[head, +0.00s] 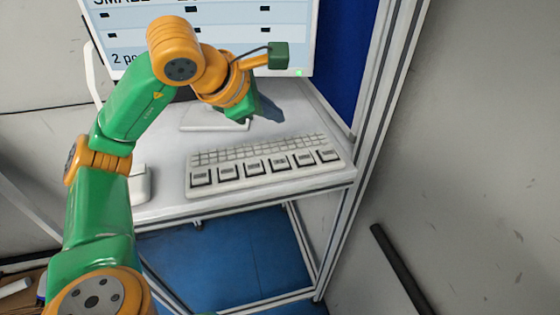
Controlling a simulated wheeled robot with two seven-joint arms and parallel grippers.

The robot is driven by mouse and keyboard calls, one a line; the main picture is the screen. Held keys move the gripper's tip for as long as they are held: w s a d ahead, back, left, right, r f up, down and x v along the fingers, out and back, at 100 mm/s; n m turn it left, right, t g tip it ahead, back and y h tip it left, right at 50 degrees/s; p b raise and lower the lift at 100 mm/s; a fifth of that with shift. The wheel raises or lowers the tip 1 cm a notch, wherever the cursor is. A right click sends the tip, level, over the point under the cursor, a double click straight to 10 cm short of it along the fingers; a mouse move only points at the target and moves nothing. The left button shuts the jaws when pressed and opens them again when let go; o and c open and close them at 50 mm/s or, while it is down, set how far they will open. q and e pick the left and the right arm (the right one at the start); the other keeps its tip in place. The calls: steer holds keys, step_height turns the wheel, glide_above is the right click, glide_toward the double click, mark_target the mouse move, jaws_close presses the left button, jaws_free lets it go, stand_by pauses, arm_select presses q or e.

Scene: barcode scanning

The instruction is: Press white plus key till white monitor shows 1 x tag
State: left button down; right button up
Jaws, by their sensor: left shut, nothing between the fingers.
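The white keyboard (262,163) lies on the white shelf near its front right edge. It has rows of small keys at the back and several larger keys with dark labels in front; I cannot read which is the plus key. The white monitor (130,28) stands behind, cut off by the top edge, with part of its screen hidden by my left arm. A line starting "2 p" shows low on its screen. My left gripper (268,110) is shut and empty, above and behind the keyboard, apart from it. My right gripper is not in view.
The white shelf (165,205) has a metal frame with a post (372,110) close to the keyboard's right. A white device (139,183) stands at the left, partly behind my arm. A dark bar (402,268) is at the lower right.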

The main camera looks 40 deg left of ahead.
mark_target(275, 164)
arm_select(q)
step_height(275, 164, down, 8)
steer(key=b, duration=0.7)
steer(key=shift+w+f+b, duration=0.1)
steer(key=shift+f+b, duration=0.15)
steer(key=shift+b, duration=0.05)
stand_by(1.3)
steer(key=shift+f+b, duration=0.35)
steer(key=shift+f, duration=0.05)
steer(key=shift+f+b, duration=0.4)
steer(key=shift+f, duration=0.05)
stand_by(0.5)
steer(key=shift+r+p, duration=0.85)
step_height(275, 164, up, 5)
steer(key=p, duration=0.5)
steer(key=shift+r, duration=0.15)
